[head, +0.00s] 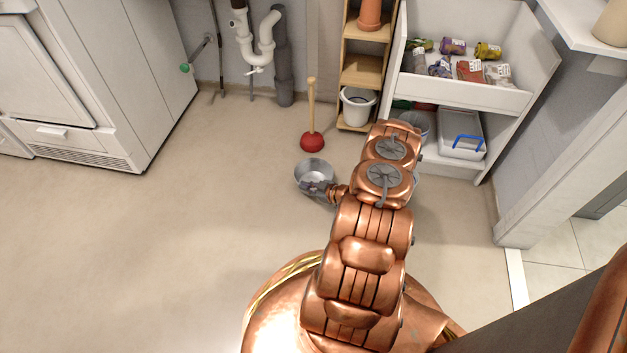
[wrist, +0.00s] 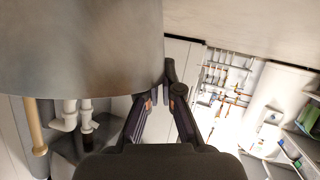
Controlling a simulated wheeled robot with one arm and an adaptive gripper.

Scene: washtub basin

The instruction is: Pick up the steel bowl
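The steel bowl (head: 314,168) is round, grey and shiny, and its open top faces up in the head view. It is in front of the red plunger; whether its base touches the floor I cannot tell. In the wrist view its curved outer wall (wrist: 80,50) fills the upper left. My gripper (head: 320,188) is at the bowl's near right side. In the wrist view my gripper (wrist: 167,88) has its fingers close together at the wall's right edge. The right finger is outside the wall, and the left fingertip is hidden behind it. The gripper looks shut on the wall.
The red plunger (head: 312,142) stands just behind the bowl. A white cabinet (head: 470,95) with packets and a lidded box is at right. The floor (head: 150,230) at left is clear.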

